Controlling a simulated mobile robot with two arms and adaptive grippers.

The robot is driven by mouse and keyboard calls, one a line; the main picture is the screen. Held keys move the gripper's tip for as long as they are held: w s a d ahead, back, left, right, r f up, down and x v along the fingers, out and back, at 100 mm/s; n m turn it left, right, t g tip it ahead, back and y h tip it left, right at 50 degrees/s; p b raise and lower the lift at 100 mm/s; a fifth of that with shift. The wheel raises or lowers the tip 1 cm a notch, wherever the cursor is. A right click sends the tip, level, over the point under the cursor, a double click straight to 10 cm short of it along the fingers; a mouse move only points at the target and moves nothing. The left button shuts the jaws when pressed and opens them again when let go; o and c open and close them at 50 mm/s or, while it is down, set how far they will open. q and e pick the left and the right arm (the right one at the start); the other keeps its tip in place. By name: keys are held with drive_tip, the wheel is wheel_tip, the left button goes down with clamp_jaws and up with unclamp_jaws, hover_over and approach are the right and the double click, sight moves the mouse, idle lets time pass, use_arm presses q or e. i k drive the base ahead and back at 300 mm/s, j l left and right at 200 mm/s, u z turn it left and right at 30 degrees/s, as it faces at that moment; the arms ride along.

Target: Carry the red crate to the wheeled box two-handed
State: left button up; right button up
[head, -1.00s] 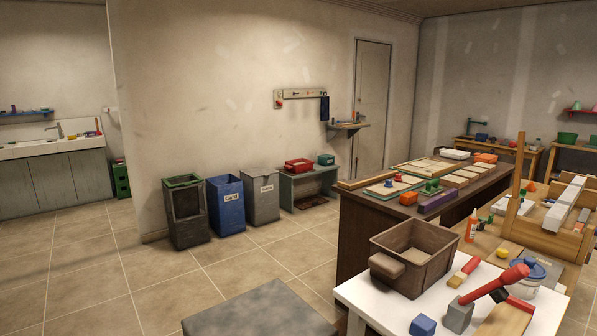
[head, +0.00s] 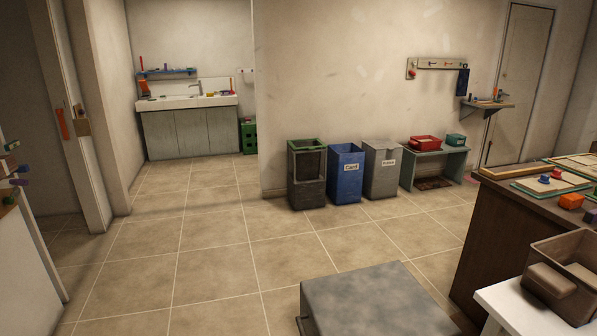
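A small red crate (head: 426,142) sits on the low green-grey bench (head: 436,160) against the far wall, beside a smaller green container (head: 456,140). A grey box with a flat, mottled top (head: 375,300) stands on the floor close in front of me, cut off by the bottom edge. Its wheels cannot be made out, so I cannot tell whether it is the wheeled box. Neither of my grippers is in view.
Three bins, black-green (head: 307,175), blue (head: 346,173) and grey (head: 381,168), stand left of the bench. A dark workbench (head: 500,230) and a white table (head: 510,300) with a brown crate (head: 545,280) are at right. The tiled floor (head: 190,255) is open.

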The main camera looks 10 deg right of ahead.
sight(371, 297)
drive_tip(key=i+j+u, duration=0.25)
drive_tip(key=i, duration=0.2)
drive_tip(key=i+j+u, duration=0.3)
drive_tip(key=i, duration=0.15)
drive_tip(key=i+j+u, duration=0.1)
drive_tip(key=i+u, duration=0.15)
drive_tip(key=i, duration=0.25)
drive_tip(key=i+l+z, duration=0.1)
drive_tip(key=i+z, duration=0.15)
drive_tip(key=i, duration=0.65)
drive_tip(key=i+j+z, duration=0.1)
drive_tip(key=i+z, duration=0.2)
drive_tip(key=i, duration=0.55)
drive_tip(key=i+z, duration=0.35)
drive_tip(key=i, duration=0.25)
drive_tip(key=i+z, duration=0.4)
drive_tip(key=i, duration=0.2)
drive_tip(key=i+j+z, duration=0.35)
drive_tip(key=i, duration=0.2)
